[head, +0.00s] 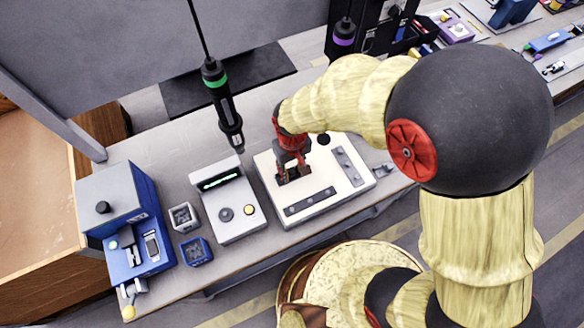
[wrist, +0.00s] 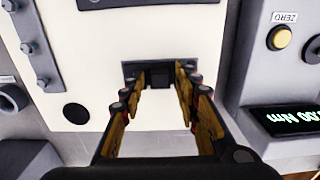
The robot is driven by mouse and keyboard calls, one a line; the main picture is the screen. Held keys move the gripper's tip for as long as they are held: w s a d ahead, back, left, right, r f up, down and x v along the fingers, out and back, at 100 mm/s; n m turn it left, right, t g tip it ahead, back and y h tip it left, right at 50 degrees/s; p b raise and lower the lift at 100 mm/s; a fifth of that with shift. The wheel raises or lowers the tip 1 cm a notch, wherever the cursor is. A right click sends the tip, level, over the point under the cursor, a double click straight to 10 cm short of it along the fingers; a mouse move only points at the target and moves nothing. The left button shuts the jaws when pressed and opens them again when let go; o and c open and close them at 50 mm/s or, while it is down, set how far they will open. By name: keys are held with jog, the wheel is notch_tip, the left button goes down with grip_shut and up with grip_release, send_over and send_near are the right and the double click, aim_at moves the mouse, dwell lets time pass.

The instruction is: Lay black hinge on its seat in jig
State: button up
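The jig is a white block (head: 318,205) on the bench, and its pale top also fills the middle of the wrist view (wrist: 95,40). My gripper (head: 293,176) points down over the jig's left part. In the wrist view its two fingers (wrist: 160,90) stand well apart. A small black piece, seemingly the hinge (wrist: 159,75), lies between and just beyond the fingertips, at a dark grey recessed patch in the jig top. I cannot tell whether it is fully flat in its seat. In the head view the gripper largely hides this spot.
Grey bars with bolts (head: 310,201) and (head: 348,166) lie on the jig. A torque readout box (head: 228,205) stands left of it. A screwdriver (head: 222,105) hangs above. Small bins (head: 183,217) and (head: 195,251) and a blue machine (head: 130,220) stand further left.

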jog(key=shift+o, duration=0.5)
notch_tip(320, 180, up, 12)
dwell(0.4)
dwell(0.4)
